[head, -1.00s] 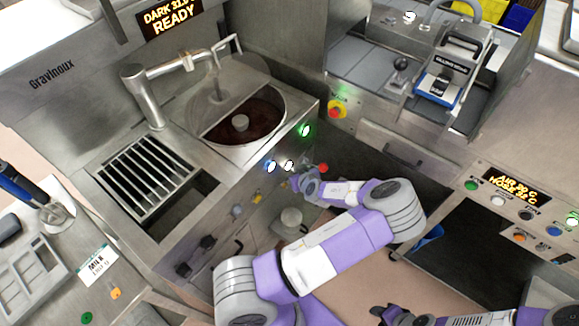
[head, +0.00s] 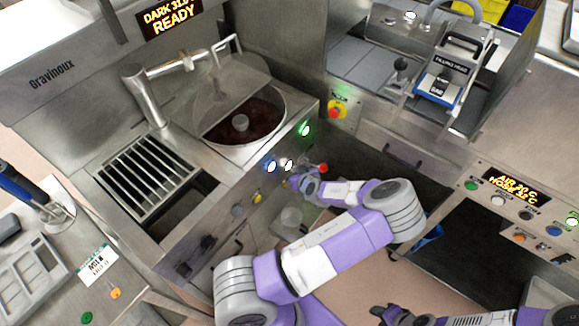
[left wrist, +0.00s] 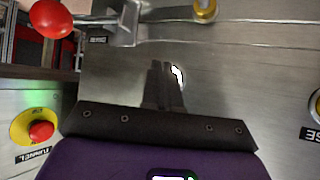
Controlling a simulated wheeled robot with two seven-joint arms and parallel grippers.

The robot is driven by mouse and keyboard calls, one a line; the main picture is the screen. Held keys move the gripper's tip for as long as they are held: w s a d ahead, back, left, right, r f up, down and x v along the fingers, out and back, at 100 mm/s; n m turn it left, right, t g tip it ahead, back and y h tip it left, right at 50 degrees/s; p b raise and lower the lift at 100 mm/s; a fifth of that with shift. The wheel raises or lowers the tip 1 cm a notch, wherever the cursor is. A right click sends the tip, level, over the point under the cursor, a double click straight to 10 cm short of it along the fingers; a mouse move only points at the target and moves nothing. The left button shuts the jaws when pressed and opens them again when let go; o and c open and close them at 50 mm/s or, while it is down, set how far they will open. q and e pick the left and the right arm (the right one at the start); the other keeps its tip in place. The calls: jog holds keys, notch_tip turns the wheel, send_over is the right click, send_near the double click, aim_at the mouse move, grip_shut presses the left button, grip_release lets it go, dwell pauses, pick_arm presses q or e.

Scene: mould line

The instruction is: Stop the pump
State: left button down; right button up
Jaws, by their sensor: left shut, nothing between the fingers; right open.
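On the tempering machine's front panel, a blue-lit button (head: 270,166), a white-lit button (head: 288,165) and a green-lit lamp (head: 305,130) show in the head view. The panel labels are too small to read there, so I cannot tell which control is the pump's. My left gripper (head: 293,182) is close to the panel, just below the white-lit button. In the left wrist view its shut, empty fingers (left wrist: 165,82) point at the metal panel, partly hiding a bright white spot (left wrist: 178,76). Contact cannot be told. My right gripper (head: 384,312) is open at the bottom edge.
A red knob (head: 323,168) is close to the left gripper; it also shows in the left wrist view (left wrist: 50,18). A red-and-yellow button (head: 336,110) is further right, labelled TUNNEL in the wrist view (left wrist: 40,131). A chocolate bowl (head: 276,136) is above the panel.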

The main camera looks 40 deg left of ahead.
pick_arm(q)
jog(key=shift+a, duration=0.15)
dwell(0.4)
jog(key=shift+a, duration=0.3)
dwell(0.3)
jog(key=shift+d, duration=0.4)
jog(key=d, duration=0.6)
jog(key=shift+w, duration=0.35)
dwell(0.3)
